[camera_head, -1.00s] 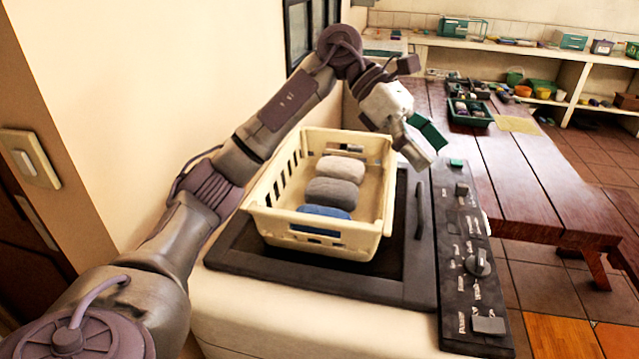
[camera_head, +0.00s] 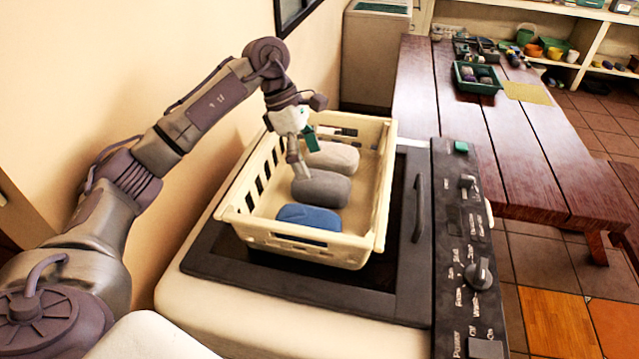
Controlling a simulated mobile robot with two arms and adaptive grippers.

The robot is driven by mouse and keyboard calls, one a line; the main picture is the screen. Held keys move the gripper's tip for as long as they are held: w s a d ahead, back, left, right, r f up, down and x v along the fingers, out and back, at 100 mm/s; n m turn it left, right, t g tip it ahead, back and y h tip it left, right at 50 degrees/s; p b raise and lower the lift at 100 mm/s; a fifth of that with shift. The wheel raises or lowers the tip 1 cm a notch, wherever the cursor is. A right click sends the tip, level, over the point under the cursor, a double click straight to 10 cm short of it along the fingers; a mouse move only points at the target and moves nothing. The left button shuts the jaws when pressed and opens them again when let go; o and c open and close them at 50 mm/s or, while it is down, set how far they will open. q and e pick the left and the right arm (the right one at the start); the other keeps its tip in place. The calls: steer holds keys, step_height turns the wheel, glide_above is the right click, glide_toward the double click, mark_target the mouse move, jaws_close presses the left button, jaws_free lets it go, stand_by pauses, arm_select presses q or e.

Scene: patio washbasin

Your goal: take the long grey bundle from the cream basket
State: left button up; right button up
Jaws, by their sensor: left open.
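The cream basket (camera_head: 377,205) sits on a dark panel on top of a white appliance. Inside it lie three rolled bundles: a pale one (camera_head: 340,158) at the back, the long grey bundle (camera_head: 328,190) in the middle and a blue one (camera_head: 306,216) at the front. My left gripper (camera_head: 306,161) is open and points down into the basket, over the left ends of the pale and grey bundles. Its fingers hide part of them. I cannot tell whether a finger touches the grey bundle. My right gripper is out of view.
The basket walls stand around the gripper. A control panel (camera_head: 465,235) with knobs lies right of the basket. A wooden table (camera_head: 520,150) with a dark green crate (camera_head: 478,88) stands further right. A plain wall is on the left.

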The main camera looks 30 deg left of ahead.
mark_target(313, 175)
arm_select(q)
steer(key=shift+p+x, duration=0.35)
steer(key=shift+x, duration=0.7)
steer(key=p+x, duration=0.2)
steer(key=x, duration=0.1)
steer(key=shift+a+f, duration=0.1)
steer(key=shift+f, duration=0.2)
steer(key=shift+d+f, duration=0.2)
steer(key=shift+f, duration=0.3)
steer(key=c, duration=1)
steer(key=shift+c, duration=1.4)
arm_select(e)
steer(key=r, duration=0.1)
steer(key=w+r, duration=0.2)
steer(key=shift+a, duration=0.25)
